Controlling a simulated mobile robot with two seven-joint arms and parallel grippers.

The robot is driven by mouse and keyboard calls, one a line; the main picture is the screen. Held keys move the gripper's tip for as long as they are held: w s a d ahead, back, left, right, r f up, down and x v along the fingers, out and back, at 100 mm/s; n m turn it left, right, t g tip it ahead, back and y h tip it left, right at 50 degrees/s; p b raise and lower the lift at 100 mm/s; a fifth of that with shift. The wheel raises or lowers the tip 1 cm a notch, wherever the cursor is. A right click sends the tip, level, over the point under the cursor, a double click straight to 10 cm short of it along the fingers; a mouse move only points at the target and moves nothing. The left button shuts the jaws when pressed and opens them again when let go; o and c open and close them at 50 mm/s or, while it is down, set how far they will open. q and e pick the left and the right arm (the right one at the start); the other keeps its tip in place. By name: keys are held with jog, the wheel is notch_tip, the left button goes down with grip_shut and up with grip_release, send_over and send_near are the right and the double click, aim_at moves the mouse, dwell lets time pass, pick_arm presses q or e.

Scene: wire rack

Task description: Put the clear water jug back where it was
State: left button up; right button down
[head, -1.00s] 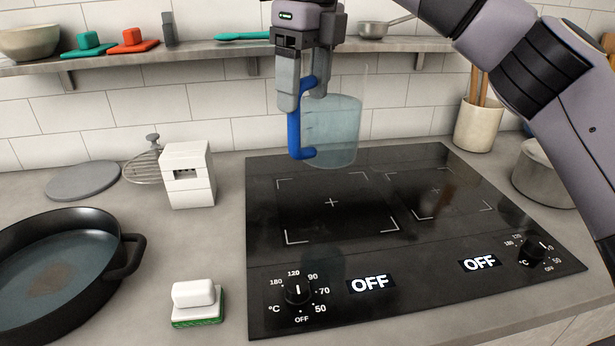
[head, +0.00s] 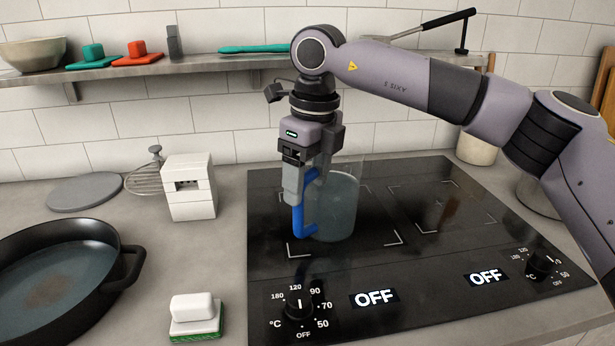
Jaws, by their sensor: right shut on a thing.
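The clear water jug (head: 338,205) has a see-through body with a bluish tint and a blue handle (head: 308,222). It is upright over the left cooking zone of the black cooktop (head: 262,268). Its base looks at or very close to the glass; I cannot tell for sure whether it touches. My right gripper (head: 300,190) points down and is shut on the jug's blue handle. The fingers hide the upper part of the handle. My left gripper is not in view.
A white box-shaped object (head: 189,187) stands left of the cooktop. A dark pan (head: 60,265) and a white-green sponge (head: 195,312) lie nearer. A shelf (head: 150,66) runs along the wall behind. Pots stand at the right, partly behind my arm.

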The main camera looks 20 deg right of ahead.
jog(key=shift+r, duration=0.15)
jog(key=c, duration=0.5)
grip_release()
jog(key=shift+f, duration=0.25)
jog(key=shift+c, duration=0.2)
jog(key=o, duration=0.4)
jog(key=shift+r, duration=0.1)
notch_tip(320, 180, up, 12)
jog(key=shift+s+d+p, duration=0.3)
jog(key=shift+s+p, duration=0.1)
jog(key=shift+s, duration=0.05)
